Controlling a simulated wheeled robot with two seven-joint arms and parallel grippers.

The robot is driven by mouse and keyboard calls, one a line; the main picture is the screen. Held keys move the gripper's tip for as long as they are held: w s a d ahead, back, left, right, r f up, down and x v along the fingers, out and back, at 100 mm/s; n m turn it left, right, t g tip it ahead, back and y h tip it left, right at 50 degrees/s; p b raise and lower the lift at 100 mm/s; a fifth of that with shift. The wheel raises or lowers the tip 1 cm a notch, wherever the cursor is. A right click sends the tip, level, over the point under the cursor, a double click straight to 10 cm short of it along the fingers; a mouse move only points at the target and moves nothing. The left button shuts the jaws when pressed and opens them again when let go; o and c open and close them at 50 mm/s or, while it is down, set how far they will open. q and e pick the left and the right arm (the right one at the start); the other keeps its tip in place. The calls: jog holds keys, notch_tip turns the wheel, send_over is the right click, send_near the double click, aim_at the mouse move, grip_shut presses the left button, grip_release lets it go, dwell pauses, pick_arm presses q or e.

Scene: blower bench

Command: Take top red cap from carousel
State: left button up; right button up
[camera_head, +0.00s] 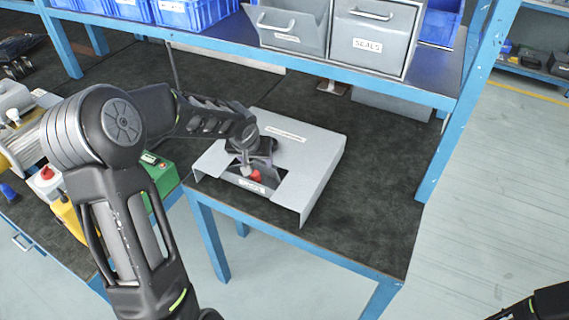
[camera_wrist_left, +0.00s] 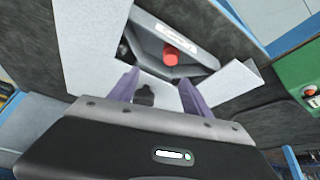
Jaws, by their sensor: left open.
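A grey carousel housing (camera_head: 310,160) stands on the dark bench mat, with an opening on its front-left side. A red cap (camera_head: 255,175) shows in the opening. In the left wrist view the red cap (camera_wrist_left: 170,54) sits on a grey labelled part inside the carousel. My left gripper (camera_head: 250,168) reaches over the opening, close to the cap. In the left wrist view its two purple-grey fingers (camera_wrist_left: 158,88) are spread apart with nothing between them, and the cap lies beyond the fingertips. The rest of the carousel's inside is hidden by the housing. My right gripper is not in view.
A shelf above the bench holds a grey drawer bin labelled seals (camera_head: 367,45) and blue bins (camera_head: 195,12). A blue post (camera_head: 470,90) stands at the right. A green box (camera_head: 160,172) with a red button is left of the carousel. The mat right of the housing is clear.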

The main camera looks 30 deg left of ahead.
aim_at(255, 175)
pick_arm(q)
jog(key=shift+s+a+f+n+g, duration=0.2)
jog(key=shift+s+a+n+g, duration=0.15)
jog(key=shift+s, duration=0.35)
jog(key=x, duration=0.2)
jog(key=shift+w+a+f, duration=0.1)
jog(key=shift+f, duration=0.15)
